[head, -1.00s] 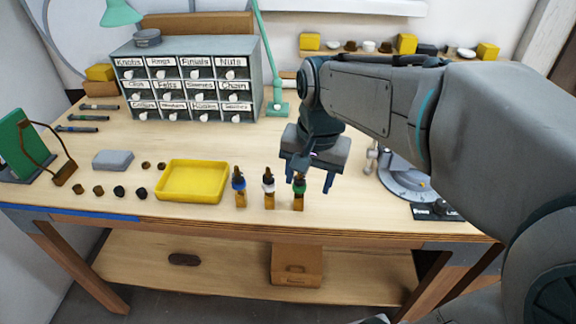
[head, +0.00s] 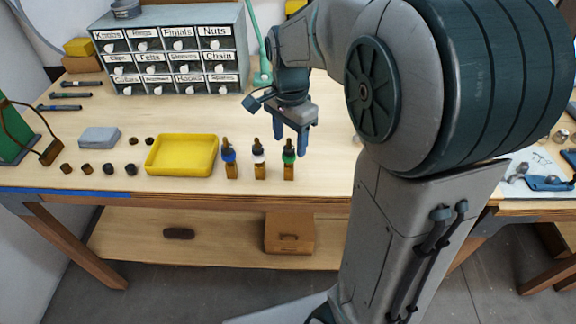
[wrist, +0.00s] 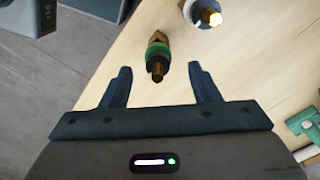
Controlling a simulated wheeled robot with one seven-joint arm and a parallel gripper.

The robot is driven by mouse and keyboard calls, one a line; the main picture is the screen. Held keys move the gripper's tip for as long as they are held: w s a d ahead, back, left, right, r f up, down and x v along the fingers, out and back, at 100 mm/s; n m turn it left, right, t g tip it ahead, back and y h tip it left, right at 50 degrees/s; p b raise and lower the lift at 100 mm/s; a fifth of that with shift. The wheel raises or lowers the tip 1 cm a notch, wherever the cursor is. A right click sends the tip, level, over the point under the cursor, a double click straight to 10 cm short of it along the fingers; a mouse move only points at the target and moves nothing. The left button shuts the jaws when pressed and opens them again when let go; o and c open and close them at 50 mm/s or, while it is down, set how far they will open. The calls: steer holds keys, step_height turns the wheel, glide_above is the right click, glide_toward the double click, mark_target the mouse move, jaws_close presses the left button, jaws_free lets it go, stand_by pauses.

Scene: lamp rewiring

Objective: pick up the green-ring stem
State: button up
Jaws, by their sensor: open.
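The green-ring stem (head: 289,158) stands upright near the table's front edge, the rightmost of three stems in the head view. It has a brass-brown base, a green ring and a dark tip. My gripper (head: 291,143) is open and empty, just behind and above it in that view. In the wrist view the green-ring stem (wrist: 157,55) lies ahead of the gap between my open fingers (wrist: 160,84), and neither finger appears to touch it. The white-ring stem (head: 259,160) stands to its left, and the blue-ring stem (head: 230,160) farther left.
A yellow tray (head: 182,172) lies left of the stems. The labelled drawer cabinet (head: 172,50) and green lamp post (head: 262,75) stand behind. A grey block (head: 99,138) and several small knobs lie at the left.

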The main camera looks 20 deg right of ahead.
mark_target(289, 160)
step_height(289, 160, down, 5)
steer(key=shift+s+a+f, duration=0.15)
jaws_close()
